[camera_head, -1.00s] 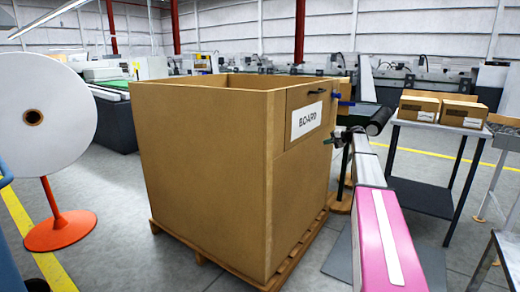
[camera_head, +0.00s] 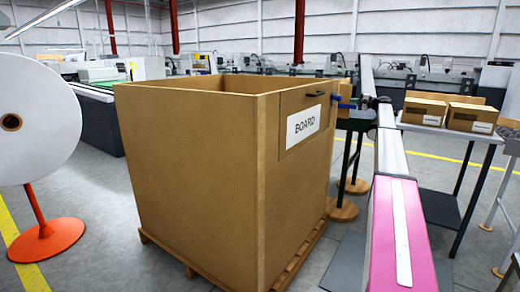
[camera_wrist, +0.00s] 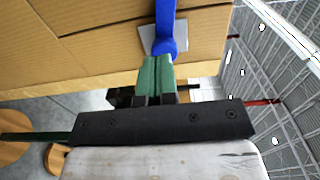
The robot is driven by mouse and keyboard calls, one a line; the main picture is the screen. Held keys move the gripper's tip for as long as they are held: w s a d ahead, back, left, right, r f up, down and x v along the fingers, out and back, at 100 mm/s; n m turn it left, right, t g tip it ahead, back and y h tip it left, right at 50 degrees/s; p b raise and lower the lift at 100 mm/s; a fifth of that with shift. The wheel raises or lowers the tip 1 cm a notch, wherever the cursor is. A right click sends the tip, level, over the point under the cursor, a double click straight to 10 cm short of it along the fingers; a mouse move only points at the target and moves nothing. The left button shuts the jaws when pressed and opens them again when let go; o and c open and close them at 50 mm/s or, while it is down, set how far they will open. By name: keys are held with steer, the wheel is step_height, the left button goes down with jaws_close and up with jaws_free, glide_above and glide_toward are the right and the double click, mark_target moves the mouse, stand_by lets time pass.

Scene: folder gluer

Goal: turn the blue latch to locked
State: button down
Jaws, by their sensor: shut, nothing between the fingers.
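The blue latch (camera_head: 336,98) is on the upper right of the brown box (camera_head: 190,175), near the edge of its front panel. In the wrist view the blue latch (camera_wrist: 165,22) stands in front of a small grey plate (camera_wrist: 149,38), its bar running up to the top edge. My gripper (camera_wrist: 158,60) has green fingers, shut together and empty. The fingertips are right at the lower end of the latch; I cannot tell whether they touch it. In the head view the fingertips are too small to make out clearly.
The box rests on a pallet (camera_head: 192,270). A table with cartons (camera_head: 425,110) is to the right. A white roll on a red stand (camera_head: 47,240) is at the left.

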steer(key=x, duration=0.6)
steer(key=shift+w+d+r, duration=0.1)
steer(key=shift+w+r, duration=0.05)
steer(key=shift+w, duration=0.15)
steer(key=shift+w+a, duration=0.15)
steer(key=shift+a, duration=0.1)
steer(key=shift+w+a+r, duration=0.1)
steer(key=shift+w+a, duration=0.1)
steer(key=shift+w+f, duration=0.1)
steer(key=shift+f, duration=0.35)
stand_by(0.5)
glide_toward(335, 98)
steer(key=shift+s+a+f, duration=0.2)
steer(key=shift+s, duration=0.2)
steer(key=shift+s+a+f, duration=0.2)
steer(key=shift+s, duration=0.2)
